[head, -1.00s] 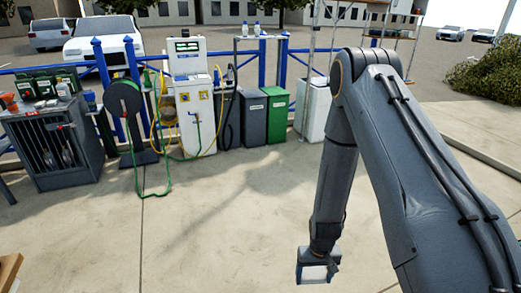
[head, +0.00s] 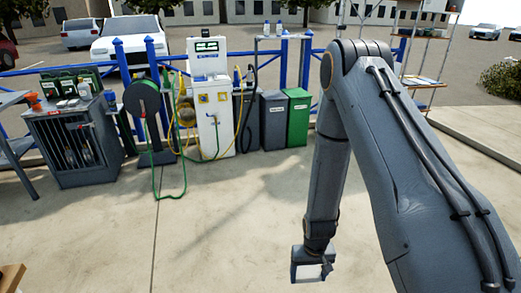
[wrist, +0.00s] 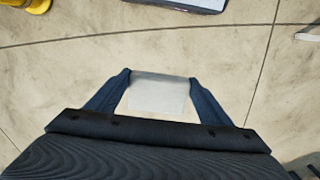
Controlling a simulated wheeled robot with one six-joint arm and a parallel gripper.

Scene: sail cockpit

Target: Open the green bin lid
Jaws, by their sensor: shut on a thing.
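The green bin (head: 298,120) stands across the paving, beside a grey bin, with its green lid (head: 296,93) down on top. My gripper (head: 308,277) hangs low over the bare paving in the foreground, well short of the bin and apart from it. In the wrist view my gripper (wrist: 159,80) is shut on a pale, flat, block-like object (wrist: 157,100) between its two fingers. I cannot tell what this object is. The green bin is not recognisable in the wrist view.
The grey bin (head: 273,122) stands left of the green one. Further left are a white pump (head: 210,97), a hose reel (head: 142,98) with a green hose on the ground, and a grey cabinet (head: 74,148). A blue rail runs behind. The paving between is clear.

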